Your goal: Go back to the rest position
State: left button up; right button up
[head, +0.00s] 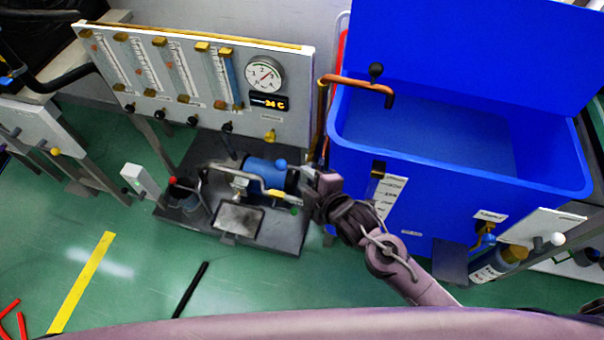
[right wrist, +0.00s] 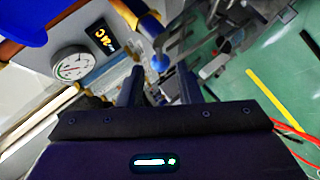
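My right gripper (head: 318,190) is at the right side of the pump unit, left of the blue tank's front wall. In the right wrist view its two dark fingers (right wrist: 160,88) stand apart with nothing held between them. A blue knob (right wrist: 160,62) shows beyond the fingertips. In the head view the blue pump (head: 265,172) sits on a dark base plate (head: 285,232) just left of the gripper. How close the fingers are to the pump's pipes is hard to tell. My left gripper is not in view.
The large blue tank (head: 450,185) with its lid up stands at the right. A panel (head: 130,72) with flow tubes, a round gauge (head: 264,75) and a display (head: 269,102) stands behind the pump. A yellow floor strip (head: 82,282) crosses open green floor at front left.

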jog(key=shift+s+d, duration=0.1)
dwell(0.5)
jog(key=s+d+r+m+g+h, duration=0.3)
jog(key=s+d+m+g, duration=0.1)
jog(key=s+d+m, duration=0.4)
jog(key=s+d+r+m+g+h, duration=0.3)
jog(key=s+d+m+g, duration=0.1)
jog(key=s+d+m, duration=0.4)
notch_tip(320, 180, down, 29)
jog(key=g, duration=0.1)
jog(key=s+d+f+g, duration=0.1)
jog(key=s+d+f, duration=0.2)
jog(key=s+f, duration=1.6)
jog(key=shift+s+m, duration=0.3)
jog(key=shift+s, duration=0.65)
jog(key=shift+f, duration=0.1)
